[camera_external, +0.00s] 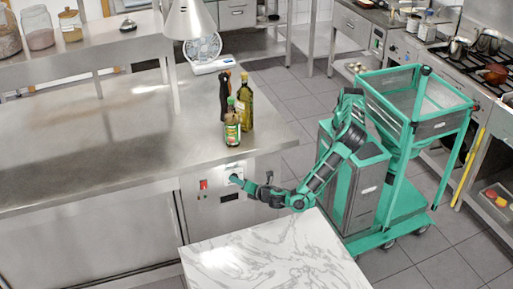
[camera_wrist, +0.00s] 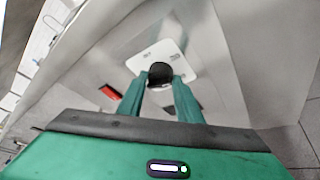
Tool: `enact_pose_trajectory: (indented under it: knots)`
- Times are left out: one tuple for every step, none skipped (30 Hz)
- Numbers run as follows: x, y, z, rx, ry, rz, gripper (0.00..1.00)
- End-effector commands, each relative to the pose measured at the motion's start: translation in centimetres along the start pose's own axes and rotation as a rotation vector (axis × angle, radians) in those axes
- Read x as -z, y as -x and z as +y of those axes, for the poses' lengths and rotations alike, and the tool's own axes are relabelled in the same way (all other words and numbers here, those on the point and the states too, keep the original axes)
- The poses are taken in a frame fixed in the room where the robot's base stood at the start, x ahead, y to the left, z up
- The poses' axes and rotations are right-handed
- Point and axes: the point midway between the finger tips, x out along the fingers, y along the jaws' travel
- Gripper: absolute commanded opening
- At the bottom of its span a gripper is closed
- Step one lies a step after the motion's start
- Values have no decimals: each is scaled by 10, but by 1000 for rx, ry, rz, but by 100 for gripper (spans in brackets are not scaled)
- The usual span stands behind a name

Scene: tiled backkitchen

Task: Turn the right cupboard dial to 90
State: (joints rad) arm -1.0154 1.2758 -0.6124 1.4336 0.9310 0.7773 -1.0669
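The right cupboard dial (camera_wrist: 160,73) is a round black knob on a white plate (camera_wrist: 143,60) with small dark marks. The plate sits on the grey cupboard front. In the wrist view the knob fills the gap between my two green fingertips, one on each side. My gripper (camera_wrist: 160,80) looks shut on it, and contact seems likely at both sides. In the external view my gripper (camera_external: 234,180) reaches the upper plate from the right and hides the knob. The number the dial points at is too small to read.
A red switch (camera_external: 203,184) is left of the plate and also shows in the wrist view (camera_wrist: 110,92). A lower black dial (camera_external: 229,197) sits under my gripper. A marble-topped table (camera_external: 265,257) stands close below my arm. Bottles (camera_external: 245,103) stand on the counter above.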

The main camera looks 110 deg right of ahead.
Motion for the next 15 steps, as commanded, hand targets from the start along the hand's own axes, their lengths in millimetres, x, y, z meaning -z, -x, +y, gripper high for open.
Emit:
enact_pose_trajectory:
  knots:
    - [0, 0, 0, -1, 0, 0, 10]
    - [0, 0, 0, -2, -1, 0, 10]
    - [0, 0, 0, -3, -4, 0, 10]
    - [0, 0, 0, -4, -6, -1, 10]
    - [0, 0, 0, -6, -10, -1, 10]
    - [0, 0, -1, -10, -17, -1, 10]
    - [0, 0, -1, -13, -24, -2, 10]
    - [0, 0, -1, -18, -33, -3, 10]
    - [0, 0, -1, -24, -45, -4, 10]
    - [1, 0, -2, -31, -57, -4, 10]
    - [1, 0, -2, -38, -71, -5, 10]
    - [1, 0, -2, -48, -92, -7, 10]
    - [1, 0, -2, -57, -109, -8, 10]
    - [1, 0, -2, -65, -129, -10, 10]
    - [1, 0, -3, -79, -155, -11, 10]
